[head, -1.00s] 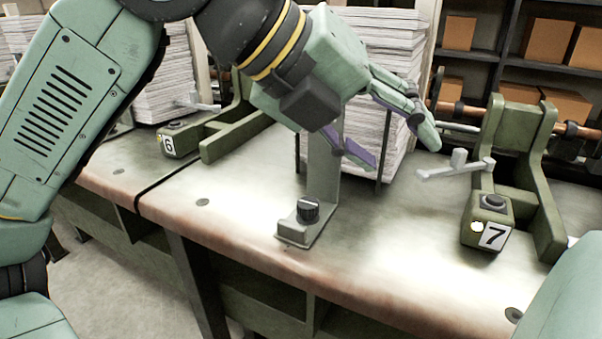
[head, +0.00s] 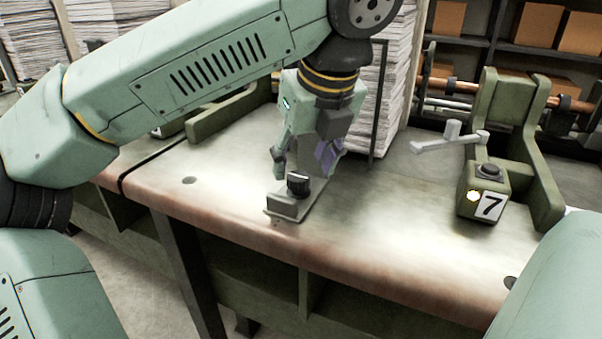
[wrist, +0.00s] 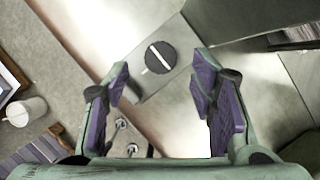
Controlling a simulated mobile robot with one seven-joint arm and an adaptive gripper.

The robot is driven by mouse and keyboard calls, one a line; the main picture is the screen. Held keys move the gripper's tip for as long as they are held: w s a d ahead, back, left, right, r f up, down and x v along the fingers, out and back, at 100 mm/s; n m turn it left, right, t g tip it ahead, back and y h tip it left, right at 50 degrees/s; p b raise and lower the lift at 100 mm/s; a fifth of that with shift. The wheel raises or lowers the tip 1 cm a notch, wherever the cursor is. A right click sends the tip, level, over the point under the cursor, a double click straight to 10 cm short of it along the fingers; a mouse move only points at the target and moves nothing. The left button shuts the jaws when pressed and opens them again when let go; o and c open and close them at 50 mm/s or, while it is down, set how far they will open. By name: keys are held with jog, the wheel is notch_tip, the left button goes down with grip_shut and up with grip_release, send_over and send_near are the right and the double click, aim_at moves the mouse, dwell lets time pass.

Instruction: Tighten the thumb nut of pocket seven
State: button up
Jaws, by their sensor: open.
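The thumb nut (head: 298,184) is a black ribbed knob on a small metal bracket (head: 287,208) near the table's front edge. In the wrist view the thumb nut (wrist: 159,57) shows from above, with a white line across its top. My gripper (head: 300,165) points down just above and behind the nut, its fingers apart. In the wrist view my gripper (wrist: 164,95) is open and empty, and the nut lies beyond the fingertips, not between the pads.
Paper stacks (head: 398,90) stand behind. The tabletop (head: 375,225) between bracket and box is clear.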

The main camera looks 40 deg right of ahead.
aim_at(298, 184)
jog(key=shift+x, duration=1.45)
jog(key=c, duration=1.1)
jog(key=shift+c, duration=0.2)
